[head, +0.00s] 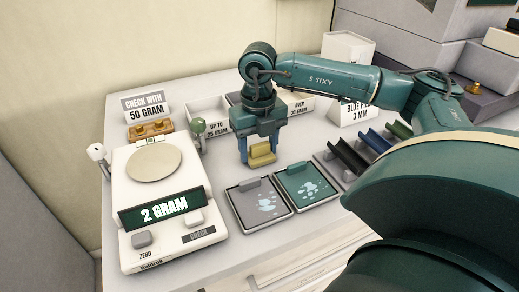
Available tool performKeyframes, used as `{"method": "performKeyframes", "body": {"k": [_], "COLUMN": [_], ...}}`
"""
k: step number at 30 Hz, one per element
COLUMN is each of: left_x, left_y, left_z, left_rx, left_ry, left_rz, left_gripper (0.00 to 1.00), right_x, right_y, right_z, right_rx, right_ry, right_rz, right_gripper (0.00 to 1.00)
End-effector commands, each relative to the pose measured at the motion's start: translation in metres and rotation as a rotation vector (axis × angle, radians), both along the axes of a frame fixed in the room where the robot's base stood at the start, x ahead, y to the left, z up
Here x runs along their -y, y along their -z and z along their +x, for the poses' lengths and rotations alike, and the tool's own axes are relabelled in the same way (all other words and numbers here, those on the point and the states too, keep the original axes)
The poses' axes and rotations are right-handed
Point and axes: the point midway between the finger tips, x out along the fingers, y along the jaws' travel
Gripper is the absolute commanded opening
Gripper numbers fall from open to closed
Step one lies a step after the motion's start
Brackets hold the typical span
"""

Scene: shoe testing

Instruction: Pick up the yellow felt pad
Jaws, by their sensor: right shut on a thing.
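The yellow felt pad (262,154) is a small yellow block in the middle of the head view. My right gripper (261,148) points down over it and is shut on it, with blue fingers at its sides. The pad appears just behind the grey and teal trays; whether it touches the table is hard to tell. My left gripper is not in view.
A white scale (136,210) reading "2 GRAM" stands at left. A grey tray (244,205) and a teal tray (293,198) lie in front of the pad. Black, blue and green holders (347,156) are at right. Labelled bins (203,110) and a "50 GRAM" sign (146,106) stand behind.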

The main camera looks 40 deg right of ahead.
Motion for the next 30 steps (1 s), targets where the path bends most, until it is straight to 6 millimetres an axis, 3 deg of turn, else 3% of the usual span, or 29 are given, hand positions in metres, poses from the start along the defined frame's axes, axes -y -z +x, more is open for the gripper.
{"method": "performKeyframes", "body": {"k": [5,18,30], "left_x": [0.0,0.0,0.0], "left_y": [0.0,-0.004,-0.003], "left_z": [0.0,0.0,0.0], "left_rx": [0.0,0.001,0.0], "left_ry": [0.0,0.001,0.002], "left_rz": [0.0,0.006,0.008], "left_gripper": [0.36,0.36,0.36], "right_x": [0.0,-0.001,0.0], "right_y": [-0.01,-0.09,-0.101], "right_z": [0.001,0.001,0.0], "right_rx": [0.002,0.003,0.0], "right_ry": [0.0,-0.001,0.0], "right_rz": [0.0,0.001,0.0], "right_gripper": [0.28,0.28,0.28]}}
